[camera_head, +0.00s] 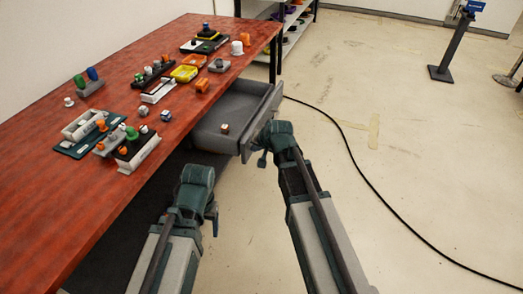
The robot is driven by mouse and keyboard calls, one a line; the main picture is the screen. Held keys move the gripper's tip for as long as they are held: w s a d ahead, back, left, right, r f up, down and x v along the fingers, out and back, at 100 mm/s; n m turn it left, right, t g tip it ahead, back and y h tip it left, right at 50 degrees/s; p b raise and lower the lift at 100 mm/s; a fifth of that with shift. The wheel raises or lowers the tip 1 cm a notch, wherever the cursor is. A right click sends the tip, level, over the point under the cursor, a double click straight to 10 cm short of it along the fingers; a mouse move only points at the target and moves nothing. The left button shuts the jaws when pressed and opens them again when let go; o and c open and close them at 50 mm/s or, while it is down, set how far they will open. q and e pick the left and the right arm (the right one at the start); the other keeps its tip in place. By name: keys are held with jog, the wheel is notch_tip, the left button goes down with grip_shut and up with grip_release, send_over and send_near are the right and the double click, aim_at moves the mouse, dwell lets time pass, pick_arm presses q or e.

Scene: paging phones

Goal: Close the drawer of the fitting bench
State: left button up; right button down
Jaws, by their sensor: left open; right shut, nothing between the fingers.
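The fitting bench (60,180) has a red-brown top and runs along the left. Its grey drawer (212,138) is pulled out from under the bench's right side. A small pale cube with dark marks (224,129) lies in the drawer. My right gripper (262,160) is shut and empty at the near end of the drawer's front panel (265,118); I cannot tell whether it touches. My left gripper (212,222) is open and empty, below and nearer than the drawer, beside the bench edge. Its fingers are partly hidden by its wrist.
Several small parts, blocks and trays (112,138) stand on the bench top. A shelf (292,25) stands behind the bench. A black cable (360,172) crosses the floor on the right. A dark post on a base (452,48) stands far right.

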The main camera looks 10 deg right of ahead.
aim_at(210, 134)
jog(key=shift+a, duration=0.15)
jog(key=w+a, duration=0.4)
jog(key=a, duration=0.2)
jog(key=w+a, duration=0.4)
jog(key=a, duration=0.2)
jog(key=w+a, duration=0.4)
jog(key=a, duration=0.1)
jog(key=shift+w+a, duration=0.1)
jog(key=shift+a, duration=0.3)
jog(key=shift+w+a+r, duration=0.1)
jog(key=shift+w+a, duration=0.1)
jog(key=shift+a, duration=0.2)
jog(key=shift+w, duration=0.1)
jog(key=shift+s+d, duration=0.35)
jog(key=s+d, duration=0.1)
jog(key=s+d+p, duration=0.1)
jog(key=d, duration=0.1)
jog(key=shift+s+r, duration=0.25)
jog(key=shift+r, duration=0.15)
jog(key=p+v, duration=0.7)
jog(key=v, duration=0.2)
